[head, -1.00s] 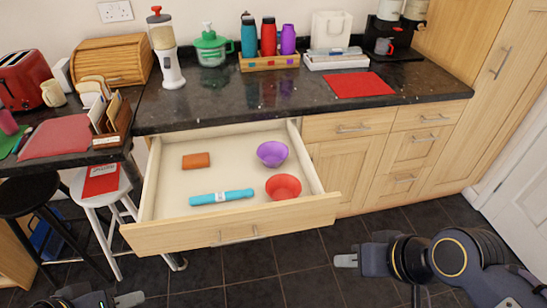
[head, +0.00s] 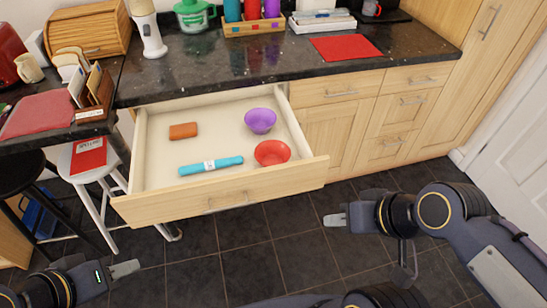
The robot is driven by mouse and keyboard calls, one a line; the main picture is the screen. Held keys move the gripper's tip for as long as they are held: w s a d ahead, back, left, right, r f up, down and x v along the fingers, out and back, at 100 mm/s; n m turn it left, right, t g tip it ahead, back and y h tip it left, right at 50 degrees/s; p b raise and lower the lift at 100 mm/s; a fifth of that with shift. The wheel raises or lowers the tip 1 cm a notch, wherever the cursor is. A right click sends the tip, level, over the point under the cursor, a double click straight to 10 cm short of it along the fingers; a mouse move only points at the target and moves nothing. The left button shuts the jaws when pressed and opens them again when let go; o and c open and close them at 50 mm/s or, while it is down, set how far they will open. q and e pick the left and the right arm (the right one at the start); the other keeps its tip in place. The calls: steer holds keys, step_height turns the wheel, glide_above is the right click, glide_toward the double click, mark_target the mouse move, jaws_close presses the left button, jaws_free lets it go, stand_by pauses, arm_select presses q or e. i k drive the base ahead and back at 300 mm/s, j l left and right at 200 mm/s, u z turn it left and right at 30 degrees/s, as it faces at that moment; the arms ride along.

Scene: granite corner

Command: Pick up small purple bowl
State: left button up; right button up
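The small purple bowl (head: 260,121) sits upright in the open drawer (head: 222,200), near its back right. A red bowl (head: 272,152) is just in front of it in the same drawer. My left gripper (head: 124,270) is low at the left of the head view, in front of and below the drawer, well away from the bowl. My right gripper (head: 336,220) is to the right of the drawer's front corner, also apart from the bowl. Both are seen from the side, and I cannot tell how wide their fingers are. Neither shows anything held.
The drawer also holds an orange-brown block (head: 183,131) and a blue cylinder (head: 211,166). The dark countertop (head: 230,72) overhangs the drawer's back. A white stool (head: 90,170) stands at its left. The tiled floor (head: 240,262) in front is clear.

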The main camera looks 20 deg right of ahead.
mark_target(261, 121)
steer(key=i+l+u, duration=0.2)
steer(key=u, duration=0.15)
steer(key=i+l+u, duration=0.1)
steer(key=l+u, duration=0.25)
steer(key=i+l+u, duration=0.1)
steer(key=l+u, duration=0.25)
